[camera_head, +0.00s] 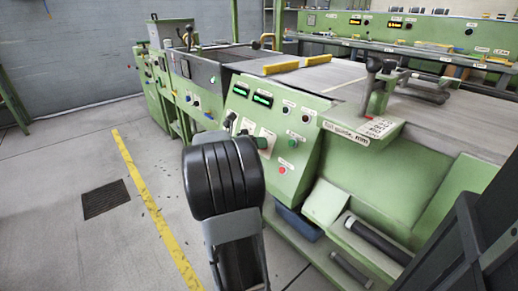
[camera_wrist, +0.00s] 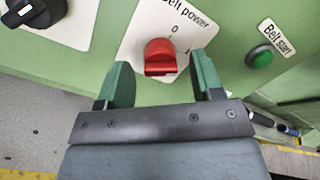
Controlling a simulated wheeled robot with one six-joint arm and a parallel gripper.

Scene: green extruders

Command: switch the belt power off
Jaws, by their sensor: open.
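In the head view my dark arm stands before the green control panel (camera_head: 312,143) and hides the knob.
A green "Belt start" button (camera_wrist: 260,56) is right of the right finger. A black rotary knob (camera_wrist: 35,12) is at upper left. The machine's worktop (camera_head: 325,76) lies behind the panel. Open floor with a yellow line (camera_head: 150,200) is at left.

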